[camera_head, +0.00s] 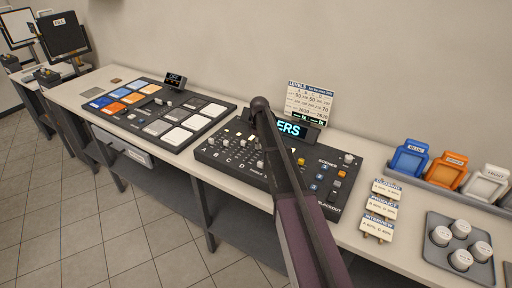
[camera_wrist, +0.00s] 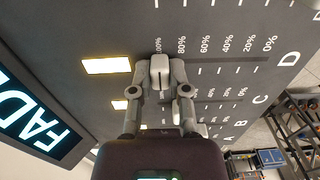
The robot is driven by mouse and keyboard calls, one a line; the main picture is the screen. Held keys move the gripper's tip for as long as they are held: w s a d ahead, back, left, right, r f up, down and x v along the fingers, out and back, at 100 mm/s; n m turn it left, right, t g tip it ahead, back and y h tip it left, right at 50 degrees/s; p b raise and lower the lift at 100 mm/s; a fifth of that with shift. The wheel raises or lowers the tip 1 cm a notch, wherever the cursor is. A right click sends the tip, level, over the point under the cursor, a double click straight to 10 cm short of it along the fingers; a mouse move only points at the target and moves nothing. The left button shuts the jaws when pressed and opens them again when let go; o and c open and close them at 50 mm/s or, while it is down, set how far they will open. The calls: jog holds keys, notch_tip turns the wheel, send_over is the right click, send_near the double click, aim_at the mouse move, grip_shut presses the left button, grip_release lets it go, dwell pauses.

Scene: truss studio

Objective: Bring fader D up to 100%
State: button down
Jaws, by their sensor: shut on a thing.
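The fader console (camera_head: 215,152) is a dark box on the bench, with letters for its faders along the front edge. In the wrist view my gripper (camera_wrist: 160,72) is shut on the pale cap of fader D (camera_wrist: 160,63), one finger on each side. The cap sits level with the 100% mark, at the left end of the scale that runs right to 0% and the letter D (camera_wrist: 289,58). In the head view my arm hides the gripper and this fader.
Lit yellow buttons (camera_wrist: 107,66) lie left of the cap. A display (camera_wrist: 38,115) stands at the left. A levels card (camera_head: 310,103) stands behind the console. A button panel (camera_head: 157,115) is to the left; coloured holders (camera_head: 408,160) and a cup tray (camera_head: 440,220) are to the right.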

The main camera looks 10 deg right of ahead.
aim_at(247, 161)
jog(key=shift+w+d, duration=0.15)
jog(key=shift+w, duration=0.05)
jog(key=c, duration=0.6)
grip_release()
jog(key=shift+s, duration=0.1)
jog(key=s+a, duration=0.7)
jog(key=shift+s, duration=0.1)
jog(key=shift+s+a+r+p, duration=0.1)
jog(key=shift+a+r+p, duration=0.15)
jog(key=shift+r+p, duration=0.5)
notch_tip(247, 161, up, 12)
jog(key=p, duration=1.2)
jog(key=s+f+m+b, duration=0.4)
jog(key=s+f+b, duration=0.2)
jog(key=s, duration=0.5)
jog(key=s+f+m+b, duration=0.4)
jog(key=s+f+b, duration=0.2)
jog(key=s, duration=0.5)
jog(key=shift+s+d, duration=0.2)
jog(key=shift+d, duration=0.2)
